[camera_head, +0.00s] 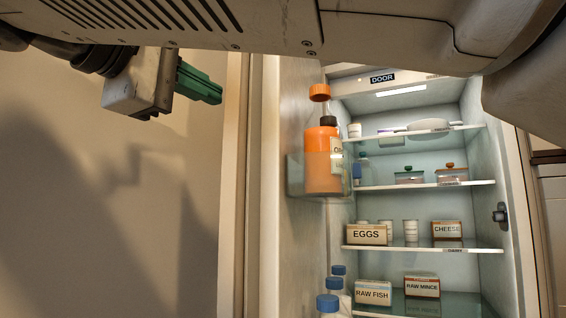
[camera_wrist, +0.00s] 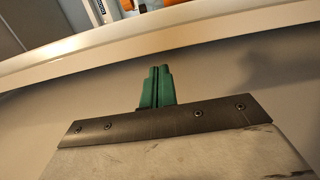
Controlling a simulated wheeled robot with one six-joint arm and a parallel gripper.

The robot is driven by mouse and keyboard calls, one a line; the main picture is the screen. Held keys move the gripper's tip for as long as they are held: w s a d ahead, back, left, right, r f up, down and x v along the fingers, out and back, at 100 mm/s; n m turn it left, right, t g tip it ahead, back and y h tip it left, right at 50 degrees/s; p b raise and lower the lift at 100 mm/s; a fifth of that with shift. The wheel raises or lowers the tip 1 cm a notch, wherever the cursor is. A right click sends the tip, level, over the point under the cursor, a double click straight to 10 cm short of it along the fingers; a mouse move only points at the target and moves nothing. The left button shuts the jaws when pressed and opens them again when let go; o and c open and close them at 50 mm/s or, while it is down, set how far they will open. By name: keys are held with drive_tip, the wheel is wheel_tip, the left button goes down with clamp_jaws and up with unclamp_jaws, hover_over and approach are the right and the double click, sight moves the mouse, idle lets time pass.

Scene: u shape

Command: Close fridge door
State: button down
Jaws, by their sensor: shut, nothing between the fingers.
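The fridge (camera_head: 400,160) is open, with its lit shelves in view at the right of the head view. The fridge door (camera_head: 267,200) stands open at the left of the shelves, seen nearly edge-on, with bottles in its inner racks. My gripper (camera_head: 212,92) is shut and empty at the upper left of the head view, on the outer side of the door. In the wrist view, my gripper's green fingers (camera_wrist: 158,72) are together in front of the door's pale outer face, and the door's edge (camera_wrist: 160,42) crosses above them. I cannot tell whether the fingertips touch the door.
An orange bottle (camera_head: 323,165) stands in the door rack, with blue-capped bottles (camera_head: 328,304) lower down. The shelves hold an EGGS box (camera_head: 367,235), a CHEESE box (camera_head: 447,230), a RAW FISH box (camera_head: 373,292) and a RAW MINCE box (camera_head: 422,285). My arm crosses the top.

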drive_tip(key=shift+x, duration=2.35)
drive_tip(key=shift+d, duration=0.1)
